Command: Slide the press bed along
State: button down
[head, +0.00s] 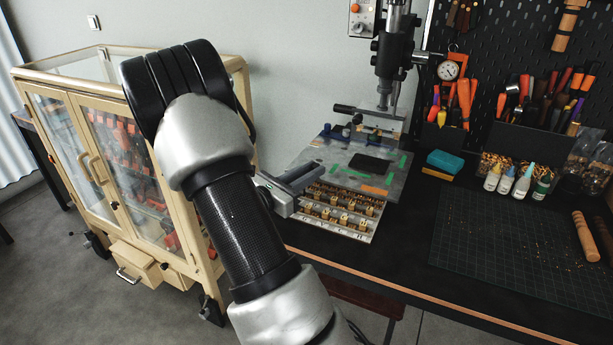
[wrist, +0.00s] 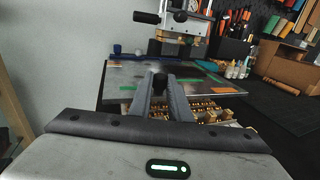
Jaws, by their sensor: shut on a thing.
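The press bed (head: 335,163) is a flat grey plate under the stamping press, with a dark pad and green and orange strips on it. In the wrist view the bed (wrist: 122,84) spreads out ahead of my fingers. My gripper (head: 314,173) is at the bed's near left side, reaching in from the left. In the wrist view my gripper (wrist: 161,85) is shut on a dark knob (wrist: 160,77) at the bed's near edge. The fingertips partly hide the knob. The press head (head: 391,60) stands above the bed's back part.
A tray of brass letter stamps (head: 337,208) lies below the bed's front edge. A cutting mat (head: 500,235), small bottles (head: 508,180) and a blue sponge (head: 445,161) are to the right. A glass-doored cabinet (head: 120,120) stands left. The black bench in front of the mat is clear.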

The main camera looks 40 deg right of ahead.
jog(key=shift+w+d+r, duration=0.1)
jog(key=shift+w+d, duration=0.4)
jog(key=shift+d, duration=0.6)
jog(key=shift+w+d+f, duration=0.1)
jog(key=shift+w+d, duration=0.35)
jog(key=shift+d, duration=0.6)
jog(key=shift+w+d+r, duration=0.1)
jog(key=shift+w+d, duration=0.4)
jog(key=shift+d, duration=0.6)
jog(key=c, duration=1.6)
grip_release()
jog(key=shift+o, duration=0.2)
jog(key=a, duration=0.5)
jog(key=s+a, duration=0.1)
jog(key=a, duration=0.5)
jog(key=a+p, duration=0.1)
jog(key=a, duration=0.5)
jog(key=shift+s+a, duration=0.15)
jog(key=shift+a, duration=0.05)
